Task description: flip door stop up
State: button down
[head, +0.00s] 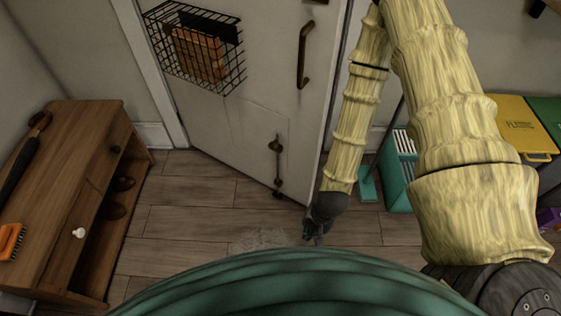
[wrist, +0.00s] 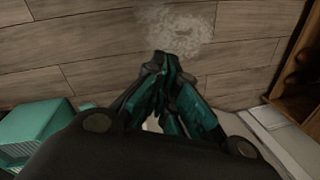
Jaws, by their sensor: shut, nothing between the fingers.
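The door stop (head: 278,168) is a dark metal rod with a foot, mounted low on the white door (head: 235,130). In the head view it hangs down along the door face with its foot near the floor. My gripper (head: 314,238) is low over the floor, to the right of and nearer than the door stop, and apart from it. In the wrist view my gripper's teal and black fingers (wrist: 168,68) are together with nothing held between them. I cannot make out the door stop in the wrist view.
A wooden cabinet (head: 85,165) stands at the left. A teal crate (head: 396,185) and yellow and green bins (head: 522,125) stand at the right. A wire basket (head: 195,50) hangs on the door. The plank floor (head: 190,230) before the door is clear except for a pale dusty patch (head: 260,239).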

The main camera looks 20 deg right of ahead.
aim_at(272, 146)
jog(key=w+f+m+t+y+b, duration=0.1)
jog(key=w+f+m+b, duration=0.2)
jog(key=w+m+b, duration=0.35)
jog(key=w+f+m+t+y+b, duration=0.2)
jog(key=w+f+m+b, duration=0.15)
jog(key=w+b, duration=0.45)
jog(key=w+d+r+m+t+y+b, duration=0.1)
jog(key=w+d+m+t+b, duration=0.1)
jog(key=w+d+m+b, duration=0.2)
jog(key=w+d+r+m+t+y+b, duration=0.1)
jog(key=w+d+m+t+b, duration=0.1)
jog(key=w+d+m+b, duration=0.2)
jog(key=shift+w+r+m+b, duration=0.35)
jog(key=shift+w+m+b, duration=0.45)
jog(key=shift+w+b, duration=1.7)
jog(key=shift+w+f+p, duration=0.1)
jog(key=shift+w+p, duration=0.5)
jog(key=shift+w, duration=0.1)
jog(key=b+x, duration=0.6)
jog(key=x, duration=0.4)
jog(key=shift+w+a+r, duration=0.1)
jog(key=shift+a+r, duration=0.05)
jog(key=shift+r, duration=0.55)
jog(key=shift+w+a+r, duration=0.15)
jog(key=shift+r, duration=0.5)
jog(key=shift+w+a+r, duration=0.1)
jog(key=shift+a+r, duration=0.05)
jog(key=shift+r, duration=0.55)
